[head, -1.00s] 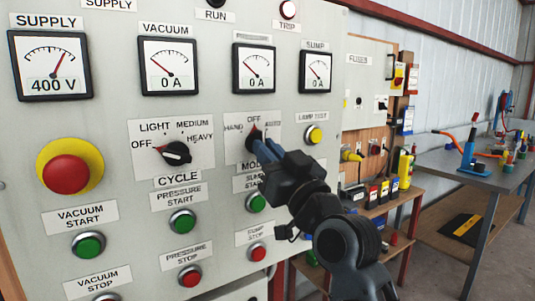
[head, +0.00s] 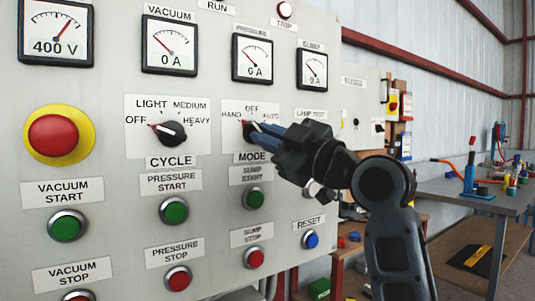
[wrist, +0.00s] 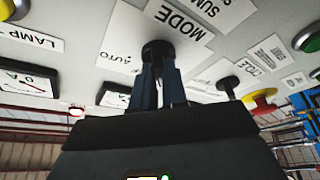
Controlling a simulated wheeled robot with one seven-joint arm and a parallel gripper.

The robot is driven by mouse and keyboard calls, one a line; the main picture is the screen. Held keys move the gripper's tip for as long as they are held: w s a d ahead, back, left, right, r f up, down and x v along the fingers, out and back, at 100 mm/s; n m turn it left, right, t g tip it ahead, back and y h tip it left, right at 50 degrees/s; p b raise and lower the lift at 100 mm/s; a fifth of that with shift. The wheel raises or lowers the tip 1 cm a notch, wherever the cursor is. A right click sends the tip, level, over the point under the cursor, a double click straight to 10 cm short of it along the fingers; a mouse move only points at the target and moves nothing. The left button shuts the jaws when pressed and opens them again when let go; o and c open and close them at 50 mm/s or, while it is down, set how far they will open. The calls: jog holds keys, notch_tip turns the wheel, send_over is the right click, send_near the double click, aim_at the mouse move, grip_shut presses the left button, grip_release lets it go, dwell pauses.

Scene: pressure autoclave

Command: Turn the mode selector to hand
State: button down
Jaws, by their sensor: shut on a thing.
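The mode selector (head: 248,133) is a black knob with a red pointer, above the MODE label on the grey panel. Its legends read HAND at left, OFF at top and AUTO at right. The red pointer leans up and to the left, toward HAND. My gripper (head: 262,131) reaches in from the right with its blue fingers shut on the knob, hiding part of it. In the wrist view the two fingers (wrist: 159,85) close on either side of the dark knob (wrist: 157,50).
The cycle selector (head: 171,132) is left of the mode selector. The green sump start button (head: 253,198) and red sump stop button (head: 254,258) sit below. A red emergency button (head: 53,136) is at far left. A workbench (head: 505,198) stands at right.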

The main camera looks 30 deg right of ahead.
jog(key=shift+n+g+y+b, duration=0.3)
jog(key=shift+n+g+b, duration=0.15)
jog(key=shift+n, duration=0.65)
jog(key=c, duration=1.2)
grip_release()
jog(key=shift+o, duration=0.2)
jog(key=b+v, duration=0.1)
jog(key=v, duration=0.6)
jog(key=shift+s+d, duration=0.15)
jog(key=shift+s, duration=0.2)
jog(key=shift+f, duration=0.15)
